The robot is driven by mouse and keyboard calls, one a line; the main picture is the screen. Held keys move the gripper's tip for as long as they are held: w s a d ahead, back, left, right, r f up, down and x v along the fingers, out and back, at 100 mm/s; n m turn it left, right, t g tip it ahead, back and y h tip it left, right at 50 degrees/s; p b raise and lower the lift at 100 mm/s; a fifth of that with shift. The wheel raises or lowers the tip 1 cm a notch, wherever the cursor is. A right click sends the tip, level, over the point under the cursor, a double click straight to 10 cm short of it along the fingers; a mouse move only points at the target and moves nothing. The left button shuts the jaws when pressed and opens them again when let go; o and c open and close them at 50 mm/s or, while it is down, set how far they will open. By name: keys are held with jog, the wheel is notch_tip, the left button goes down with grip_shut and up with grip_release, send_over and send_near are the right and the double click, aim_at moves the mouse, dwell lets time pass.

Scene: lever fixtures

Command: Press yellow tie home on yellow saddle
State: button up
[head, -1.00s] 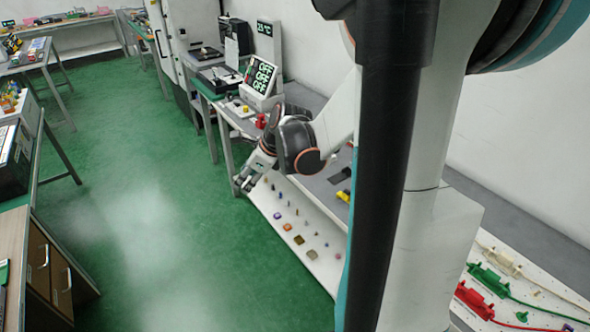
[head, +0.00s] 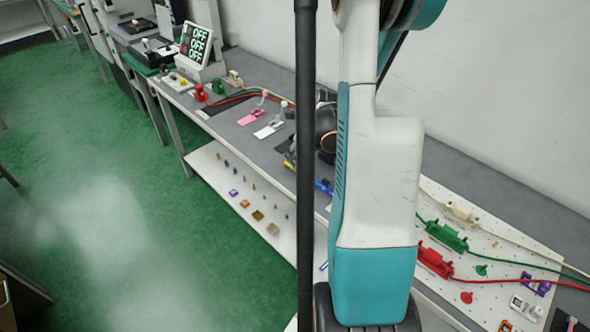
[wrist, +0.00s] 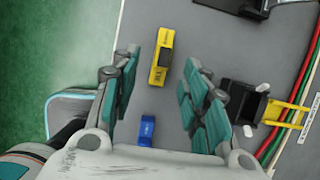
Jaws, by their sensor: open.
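My gripper (wrist: 161,78) is open in the wrist view, with its teal-padded fingers wide apart and nothing held. A yellow block with a dark top piece (wrist: 163,50) lies on the grey bench, between and beyond the fingertips in the picture. It shows in the head view as a small yellow piece (head: 289,165) beside my arm. I cannot make out a yellow tie or yellow saddle for certain. On the white pegboard (head: 500,250) are a cream holder (head: 459,213), a green holder (head: 446,237) and a red holder (head: 435,262), with cables.
A blue block (wrist: 147,130) lies near the gripper. A black fixture with a yellow lever (wrist: 290,113) stands at right, by red and green cables. Pink (head: 252,116) and white (head: 271,126) lever fixtures stand on the bench. A lower shelf (head: 215,170) holds small parts.

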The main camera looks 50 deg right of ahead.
jog(key=shift+w+b+x, duration=0.2)
jog(key=shift+b+x, duration=1.15)
jog(key=shift+x, duration=1.85)
jog(key=shift+d+r, duration=0.2)
jog(key=c, duration=0.9)
